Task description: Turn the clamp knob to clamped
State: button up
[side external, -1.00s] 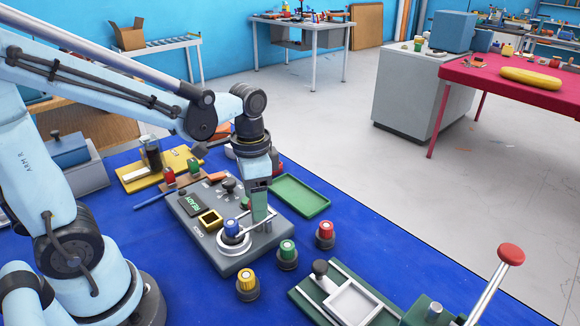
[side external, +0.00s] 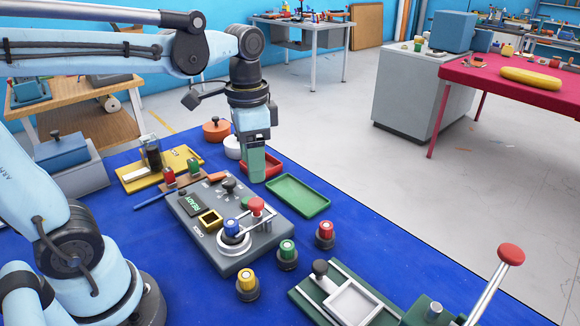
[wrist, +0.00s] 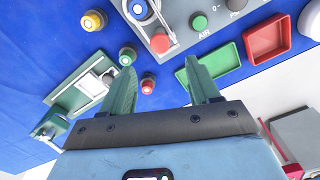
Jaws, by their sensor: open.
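The grey control panel (side external: 218,255) lies on the blue table with a lit READY display (side external: 194,204). It carries a black knob (side external: 229,186) towards its back and a red-topped knob (side external: 256,205) on a metal bar, also in the wrist view (wrist: 160,42). The bar lies beside a blue-capped part (side external: 231,228) in a pale ring. I cannot read which control is the clamp knob. My gripper (side external: 252,178) is raised behind the panel, its green fingers pointing down. In the wrist view its fingers (wrist: 160,65) are apart with nothing between them.
Green (side external: 300,196) and red (side external: 264,167) trays stand behind the panel. Yellow (side external: 246,283), green (side external: 287,254) and red (side external: 325,234) capped parts stand in front and right. A green fixture (side external: 350,298) with a red-knobbed lever (side external: 511,254) is at front right.

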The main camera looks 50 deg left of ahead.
jog(key=shift+r, duration=1.6)
jog(key=shift+f, duration=0.1)
jog(key=n+t, duration=0.4)
jog(key=t, duration=0.2)
send_over(253, 206)
notch_tip(253, 206, down, 6)
jog(key=shift+f, duration=0.1)
jog(key=shift+f+n+t, duration=0.3)
jog(key=shift+t, duration=0.3)
